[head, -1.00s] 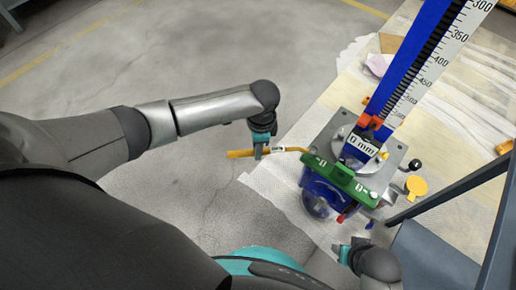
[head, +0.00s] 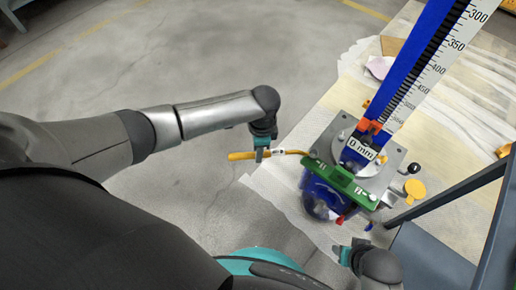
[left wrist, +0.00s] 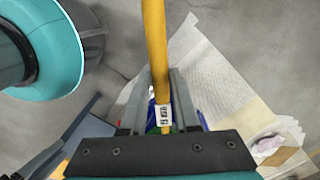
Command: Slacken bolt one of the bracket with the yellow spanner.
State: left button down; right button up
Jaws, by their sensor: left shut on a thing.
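The yellow spanner (head: 242,156) is in my left gripper (head: 262,154), which is shut on its handle. In the left wrist view the spanner (left wrist: 155,45) runs between the fingers of the left gripper (left wrist: 160,88). The spanner's head end reaches the left end of the green bracket (head: 340,180) on the screw jack. I cannot tell whether it sits around a bolt there or only beside it.
The blue jack column with a white scale (head: 440,70) rises from a grey plate (head: 390,170). A black knob (head: 414,168) and a yellow disc (head: 414,188) stand at its right. A dark grey frame (head: 450,200) crosses the right side. Open floor lies to the left.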

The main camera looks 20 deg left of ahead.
dwell(0.4)
pick_arm(q)
jog(key=shift+r+p, duration=0.1)
jog(key=shift+p, duration=0.25)
jog(key=shift+f+b, duration=0.55)
jog(key=shift+f, duration=0.45)
dwell(0.9)
jog(key=shift+s+d+r+n+p, duration=0.2)
jog(key=shift+s+n+p, duration=0.1)
jog(key=shift+p, duration=0.35)
jog(key=shift+s+f, duration=0.1)
jog(key=shift+f, duration=0.05)
jog(key=shift+s+d+n+p, duration=0.25)
jog(key=shift+s+n+p, duration=0.1)
jog(key=shift+p, duration=0.25)
